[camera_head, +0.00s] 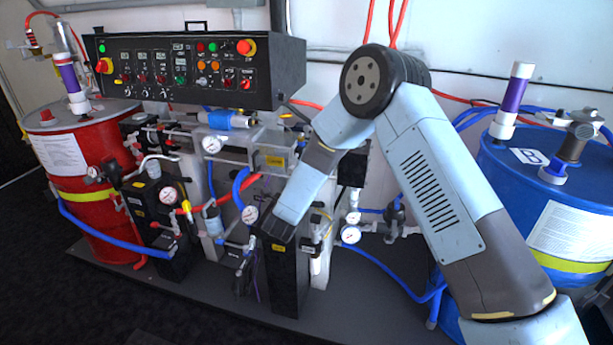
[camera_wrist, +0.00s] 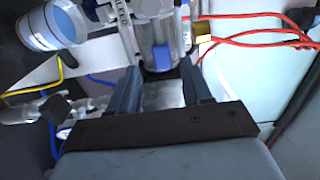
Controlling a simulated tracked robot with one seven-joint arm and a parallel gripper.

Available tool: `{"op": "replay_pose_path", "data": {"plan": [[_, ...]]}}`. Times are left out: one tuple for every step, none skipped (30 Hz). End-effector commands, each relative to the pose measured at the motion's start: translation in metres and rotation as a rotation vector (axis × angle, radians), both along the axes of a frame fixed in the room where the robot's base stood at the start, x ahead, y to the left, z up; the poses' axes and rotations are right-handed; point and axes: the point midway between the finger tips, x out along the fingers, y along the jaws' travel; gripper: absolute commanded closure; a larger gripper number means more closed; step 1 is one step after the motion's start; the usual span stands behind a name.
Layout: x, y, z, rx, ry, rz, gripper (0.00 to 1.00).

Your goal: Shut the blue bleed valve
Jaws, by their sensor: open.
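My gripper (camera_wrist: 160,82) shows in the wrist view with its two dark fingers spread apart and nothing held between them. Just beyond the fingertips is a clear cylinder with a blue part (camera_wrist: 162,57) at its lower end. This blue part lines up with the gap between the fingers; I cannot tell for sure that it is the bleed valve, or whether a finger touches it. In the head view my arm reaches down into the middle of the proportioner, and my fingers cannot be made out there. No blue valve handle is clearly readable in the head view.
A black control box (camera_head: 195,68) hangs above the gauges and hoses. A red drum (camera_head: 85,175) stands left, a blue drum (camera_head: 500,185) right. In the wrist view, a blue-ended cylinder (camera_wrist: 50,25) is upper left and red hoses (camera_wrist: 255,40) run right. Space around the gripper is crowded.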

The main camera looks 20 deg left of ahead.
Motion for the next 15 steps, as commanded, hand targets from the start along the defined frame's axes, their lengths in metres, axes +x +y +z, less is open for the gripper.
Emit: {"op": "replay_pose_path", "data": {"plan": [[-0.011,0.001,0.0,-0.001,0.001,0.004,0.51],[-0.017,0.001,-0.001,-0.001,0.002,0.003,0.51],[-0.025,0.001,0.0,0.0,0.001,0.002,0.51],[-0.031,0.001,-0.001,-0.001,0.001,0.002,0.51],[-0.037,0.001,-0.001,-0.001,0.002,0.003,0.51],[-0.044,0.002,-0.001,-0.001,0.001,0.003,0.51],[-0.049,0.002,0.0,-0.001,0.001,0.002,0.51],[-0.054,0.002,-0.001,-0.001,0.002,0.002,0.51],[-0.06,0.002,-0.001,0.0,0.002,0.001,0.51],[-0.064,0.002,-0.001,0.0,0.001,0.001,0.51],[-0.067,0.002,-0.001,0.0,0.001,0.001,0.51],[-0.072,0.002,-0.001,0.0,0.001,0.0,0.51],[-0.075,0.002,-0.001,-0.001,0.002,0.0,0.51],[-0.077,0.002,-0.001,-0.001,0.002,0.0,0.51],[-0.08,0.002,-0.001,-0.001,0.002,-0.001,0.51]]}}
